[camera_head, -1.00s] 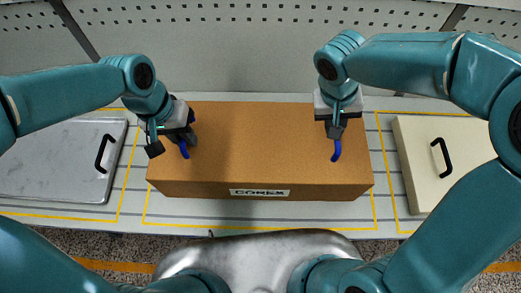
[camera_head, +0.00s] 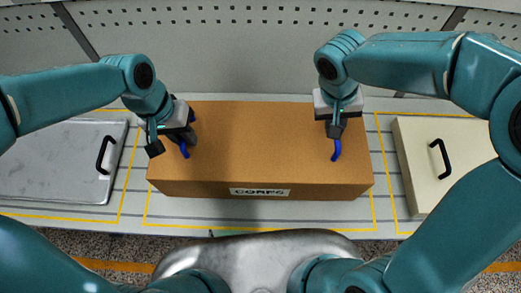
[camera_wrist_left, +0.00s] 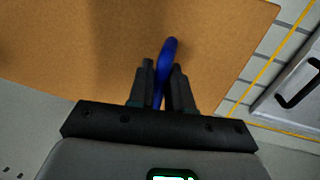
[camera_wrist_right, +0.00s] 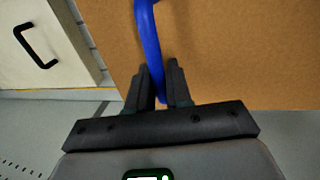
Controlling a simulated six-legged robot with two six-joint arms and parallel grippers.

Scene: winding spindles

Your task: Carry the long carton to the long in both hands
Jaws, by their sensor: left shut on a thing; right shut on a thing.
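The long brown carton (camera_head: 262,150) lies lengthwise across the middle of the bench in the head view, with a white printed label on its near face. A blue handle stands at each end of its top. My left gripper (camera_head: 170,143) is shut on the left blue handle (camera_wrist_left: 169,52), seen between its fingers in the left wrist view. My right gripper (camera_head: 336,130) is shut on the right blue handle (camera_wrist_right: 149,40). The carton's underside is hidden, so I cannot tell whether it touches the bench.
A grey metal plate with a black handle (camera_head: 60,165) lies on the left. A cream box with a black handle (camera_head: 420,165) stands on the right. Yellow outlines mark the bench (camera_head: 190,215) around all three. A perforated panel (camera_head: 260,20) stands behind.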

